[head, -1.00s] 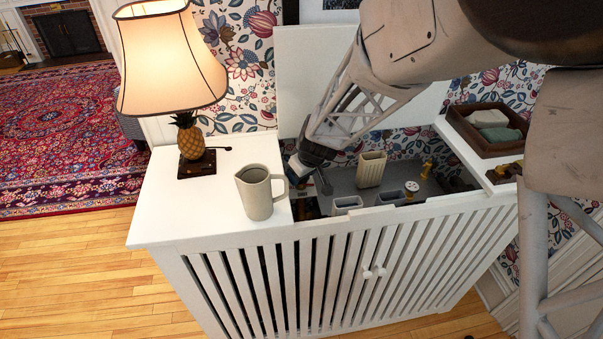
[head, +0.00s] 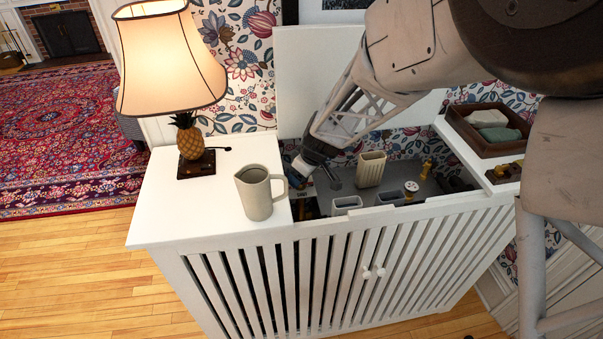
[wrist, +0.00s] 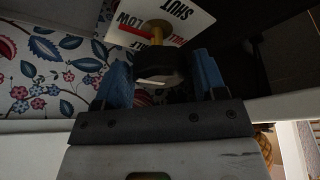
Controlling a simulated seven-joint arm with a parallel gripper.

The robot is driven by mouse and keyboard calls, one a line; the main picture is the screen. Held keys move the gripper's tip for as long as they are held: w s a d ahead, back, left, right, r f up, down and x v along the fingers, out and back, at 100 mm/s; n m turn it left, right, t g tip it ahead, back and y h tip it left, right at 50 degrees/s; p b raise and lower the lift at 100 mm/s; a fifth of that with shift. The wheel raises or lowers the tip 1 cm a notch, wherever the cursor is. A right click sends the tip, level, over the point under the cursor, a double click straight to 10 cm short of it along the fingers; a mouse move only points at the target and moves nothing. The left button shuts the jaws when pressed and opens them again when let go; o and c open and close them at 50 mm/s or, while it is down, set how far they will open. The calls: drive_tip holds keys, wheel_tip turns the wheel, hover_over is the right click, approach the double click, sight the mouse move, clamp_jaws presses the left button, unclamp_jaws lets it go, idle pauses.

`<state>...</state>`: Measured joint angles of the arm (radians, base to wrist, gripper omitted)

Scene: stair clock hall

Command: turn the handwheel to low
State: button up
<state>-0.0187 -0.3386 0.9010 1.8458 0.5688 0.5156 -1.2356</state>
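In the wrist view, the dark round handwheel (wrist: 160,68) sits between the two blue fingers of my gripper (wrist: 162,80). A brass stem (wrist: 158,27) runs from it to a tilted white plate (wrist: 185,20) with SHUT and LOW legible; another word is partly hidden. The fingers are spread on either side of the wheel, and I cannot tell whether both touch it. In the head view, my gripper (head: 300,172) reaches down into the cabinet's open left part, and the handwheel is not distinguishable there.
The white slatted cabinet (head: 300,262) has an open top with a raised lid (head: 310,70) behind. A jug (head: 257,193) and lamp (head: 190,155) stand on its left top. A beige ribbed container (head: 370,168) and grey bins stand inside. A wooden tray (head: 483,146) is at right.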

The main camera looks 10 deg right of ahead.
drive_tip(key=v, duration=0.7)
drive_tip(key=shift+r, duration=0.35)
drive_tip(key=shift+s+d, duration=0.1)
idle(0.4)
drive_tip(key=s+d+r+m+h, duration=0.1)
drive_tip(key=s+r+m, duration=0.3)
drive_tip(key=s+r, duration=0.4)
drive_tip(key=s+d+r+m+h, duration=0.2)
drive_tip(key=s+r+m, duration=0.3)
drive_tip(key=s, duration=1.6)
drive_tip(key=shift+s+d+r+g, duration=0.3)
drive_tip(key=shift+d+r, duration=0.25)
drive_tip(key=shift+r, duration=0.9)
